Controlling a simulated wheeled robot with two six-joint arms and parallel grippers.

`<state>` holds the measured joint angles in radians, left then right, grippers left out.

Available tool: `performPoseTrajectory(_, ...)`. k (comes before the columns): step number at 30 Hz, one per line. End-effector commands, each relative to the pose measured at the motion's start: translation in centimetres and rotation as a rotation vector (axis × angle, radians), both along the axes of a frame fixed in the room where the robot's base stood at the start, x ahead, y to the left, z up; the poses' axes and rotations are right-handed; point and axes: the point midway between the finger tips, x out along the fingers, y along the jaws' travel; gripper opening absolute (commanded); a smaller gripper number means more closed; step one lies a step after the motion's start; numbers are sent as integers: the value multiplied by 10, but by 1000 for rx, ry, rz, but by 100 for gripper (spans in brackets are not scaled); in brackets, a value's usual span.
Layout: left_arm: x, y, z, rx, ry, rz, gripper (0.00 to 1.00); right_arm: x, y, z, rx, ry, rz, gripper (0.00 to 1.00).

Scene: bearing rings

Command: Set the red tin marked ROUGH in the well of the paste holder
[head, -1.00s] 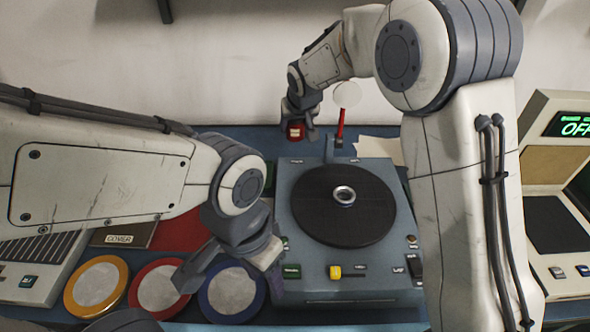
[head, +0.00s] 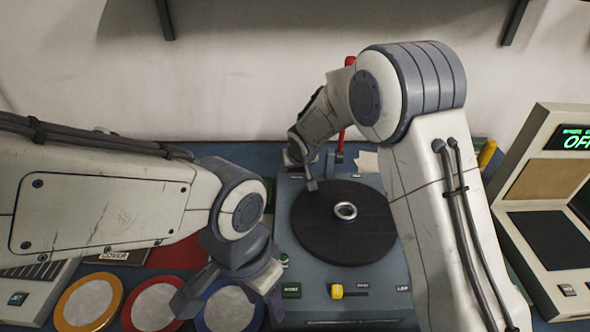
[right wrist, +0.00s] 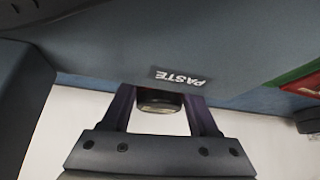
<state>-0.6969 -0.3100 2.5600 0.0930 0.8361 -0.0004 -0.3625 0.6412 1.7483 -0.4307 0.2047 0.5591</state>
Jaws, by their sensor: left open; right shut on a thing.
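My right gripper (head: 302,173) is at the back left corner of the blue-grey machine (head: 300,262), and the arm hides what it holds in the head view. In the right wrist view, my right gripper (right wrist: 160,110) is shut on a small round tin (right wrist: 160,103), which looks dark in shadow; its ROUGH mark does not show. The tin is close to the PASTE label (right wrist: 180,77). The well of the paste holder is hidden, so I cannot tell whether the tin is in it. My left gripper (head: 228,292) is open and empty at the front left.
A black turntable disc (head: 330,245) with a metal ring (head: 346,211) on it lies right of my right gripper. A red lever (head: 342,140) stands behind. Yellow, red and blue-rimmed round pads lie front left. A console (head: 540,180) stands right.

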Motion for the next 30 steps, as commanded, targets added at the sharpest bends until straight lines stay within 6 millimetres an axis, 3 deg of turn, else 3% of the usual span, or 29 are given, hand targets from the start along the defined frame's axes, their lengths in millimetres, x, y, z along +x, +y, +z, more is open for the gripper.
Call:
performPoseTrajectory(15,0,0,-14,0,0,0,50,0,0,-11,0,-1,0,0)
performPoseTrajectory(16,0,0,-14,0,0,0,50,0,0,-12,0,1,0,64)
performPoseTrajectory(18,0,0,-14,0,0,0,50,0,0,-12,0,1,0,90)
performPoseTrajectory(30,0,0,-9,0,0,0,50,-1,0,-10,-1,5,0,90)
